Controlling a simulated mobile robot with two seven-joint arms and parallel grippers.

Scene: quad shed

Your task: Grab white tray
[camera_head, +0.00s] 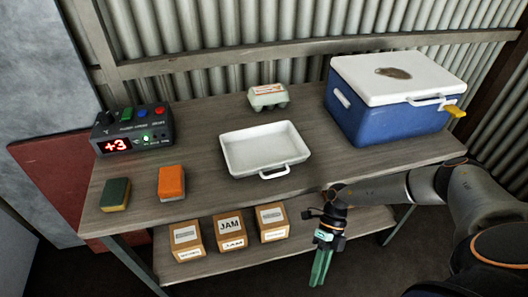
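The white tray (265,152) lies empty on the middle of the wooden table top. It is a shallow rectangular tray with a handle at its front edge, facing me. My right gripper (320,267) hangs in front of the table, below and to the right of the tray, with its green fingers pointing down. It is apart from the tray. The fingers look close together from this angle, and I cannot tell whether they are open or shut. I see nothing held in them. My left gripper is not in view.
A blue cooler (385,114) with a white lid stands at the right. An egg carton (268,96) sits behind the tray. A control box (133,131), an orange block (171,182) and a green-topped sponge (115,194) are at the left. Jam boxes (231,232) stand on the lower shelf.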

